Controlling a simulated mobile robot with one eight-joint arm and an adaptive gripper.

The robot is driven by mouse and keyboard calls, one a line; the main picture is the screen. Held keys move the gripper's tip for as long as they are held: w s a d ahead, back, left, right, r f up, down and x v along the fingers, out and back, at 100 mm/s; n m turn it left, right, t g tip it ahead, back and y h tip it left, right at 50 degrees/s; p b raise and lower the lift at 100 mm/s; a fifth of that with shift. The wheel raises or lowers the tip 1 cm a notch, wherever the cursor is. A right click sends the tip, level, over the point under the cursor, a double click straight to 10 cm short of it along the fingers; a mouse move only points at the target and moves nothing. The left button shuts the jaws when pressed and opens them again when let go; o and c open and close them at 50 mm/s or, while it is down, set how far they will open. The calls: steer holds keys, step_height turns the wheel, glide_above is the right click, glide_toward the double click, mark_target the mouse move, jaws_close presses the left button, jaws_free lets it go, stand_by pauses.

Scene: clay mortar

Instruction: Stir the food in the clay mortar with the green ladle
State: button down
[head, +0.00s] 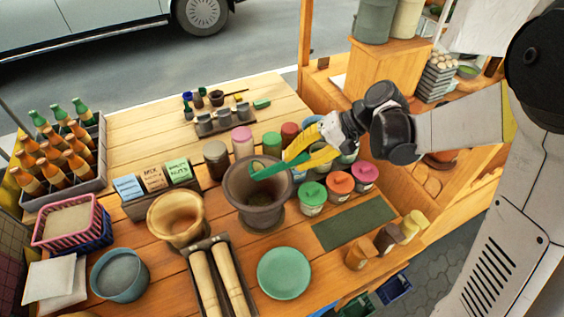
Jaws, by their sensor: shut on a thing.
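The clay mortar (262,216) is a dark brown pot standing upright near the middle of the wooden table. My gripper (292,160) has yellow fingers and comes in from the right, above the mortar's right rim. It is shut on the green ladle (270,171), which slants down to the left, with its bowl end over or inside the mortar's mouth. I cannot tell whether the ladle touches the food. The food (259,197) is a small dark greenish patch low inside the mortar, partly hidden by the wall and shade.
A tan wooden mortar (177,219) stands left of the clay one, with two pestles (233,283) in a tray in front. Lidded jars (312,197) crowd the right side, and more jars (216,158) stand behind. A green plate (284,273) lies in front.

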steer(key=d+f+y+b, duration=0.3)
steer(key=f+y+b, duration=0.1)
steer(key=b, duration=0.6)
steer(key=shift+s+d+f+y, duration=0.15)
steer(key=shift+d+f+y, duration=0.15)
steer(key=shift+f, duration=0.3)
steer(key=shift+r, duration=0.1)
